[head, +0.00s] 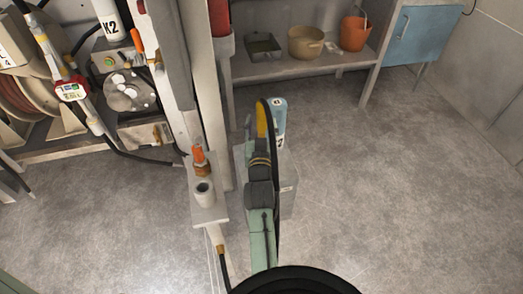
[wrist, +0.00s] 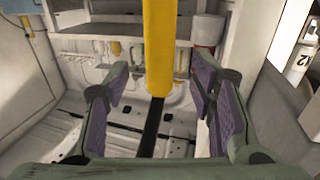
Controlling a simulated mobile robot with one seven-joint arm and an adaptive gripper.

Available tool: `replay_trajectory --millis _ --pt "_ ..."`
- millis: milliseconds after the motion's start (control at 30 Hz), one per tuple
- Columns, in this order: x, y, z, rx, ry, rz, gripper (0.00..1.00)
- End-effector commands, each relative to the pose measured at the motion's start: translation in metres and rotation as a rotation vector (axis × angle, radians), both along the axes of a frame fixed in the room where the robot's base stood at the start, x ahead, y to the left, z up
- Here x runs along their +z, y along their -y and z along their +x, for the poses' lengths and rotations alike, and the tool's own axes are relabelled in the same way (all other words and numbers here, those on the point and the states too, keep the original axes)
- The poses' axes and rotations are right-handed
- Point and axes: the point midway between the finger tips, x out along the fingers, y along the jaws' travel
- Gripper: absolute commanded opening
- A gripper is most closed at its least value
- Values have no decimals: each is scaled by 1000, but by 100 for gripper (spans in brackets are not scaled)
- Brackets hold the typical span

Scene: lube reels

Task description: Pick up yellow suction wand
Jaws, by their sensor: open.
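The yellow suction wand (wrist: 159,48) hangs down from the top of the wrist view, with a thin black tube (wrist: 150,128) below its yellow part. My gripper (wrist: 160,88) is open, with a purple-padded finger on each side of the wand in the picture. I see a gap on both sides, and neither finger appears to touch it. I cannot tell the exact depth between wand and fingers. In the head view, a yellow curved piece (head: 262,118) shows beyond my green arm; I cannot tell whether it is the wand. My fingers are not clearly visible there.
A grey box (head: 288,192) with a blue-and-white container (head: 279,118) stands behind my arm. A post with a ledge (head: 209,214) is close on the left. A hose reel (head: 20,100) is further left. A shelf holds an orange bucket (head: 354,34). The floor at right is clear.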

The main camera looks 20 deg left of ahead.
Motion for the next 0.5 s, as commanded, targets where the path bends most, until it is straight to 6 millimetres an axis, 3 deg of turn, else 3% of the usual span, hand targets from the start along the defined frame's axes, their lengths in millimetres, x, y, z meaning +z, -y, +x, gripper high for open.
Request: replay_trajectory --millis 500 --pt "0 -18 53 1 0 1 51"
